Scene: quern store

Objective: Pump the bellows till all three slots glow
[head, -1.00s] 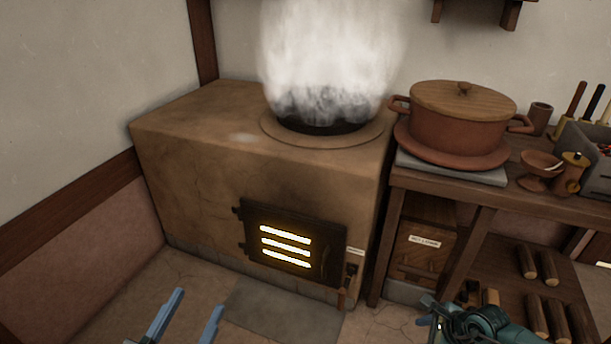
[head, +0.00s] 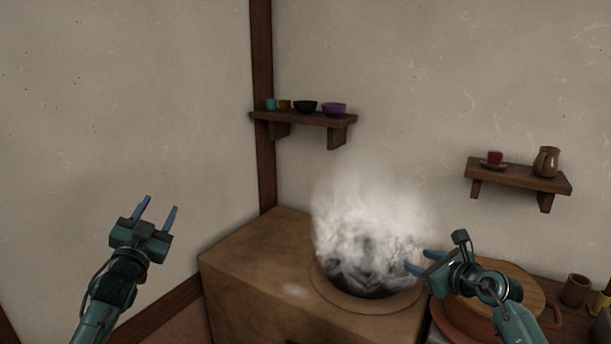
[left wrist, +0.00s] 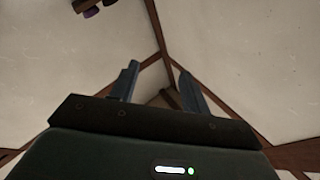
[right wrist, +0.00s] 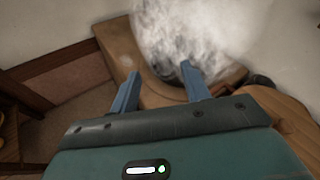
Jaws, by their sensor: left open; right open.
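The clay stove (head: 250,268) stands in the corner in the head view, with thick white steam (head: 365,225) rising from the round opening in its top. Its front, with the door and the three slots, is below the picture now. I see no bellows in any view. My left gripper (head: 158,206) is raised, open and empty, to the left of the stove against the wall. My right gripper (head: 417,260) is open and empty at the right edge of the steam. In the right wrist view, the stove top (right wrist: 118,42) shows beyond its fingers.
A lidded brown pot (head: 512,290) is right of the stove, partly behind my right arm. A wall shelf (head: 300,119) holds small cups and bowls. Another shelf (head: 520,176) holds a jug (head: 545,161) and a red item (head: 495,158). The wall around my left gripper is bare.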

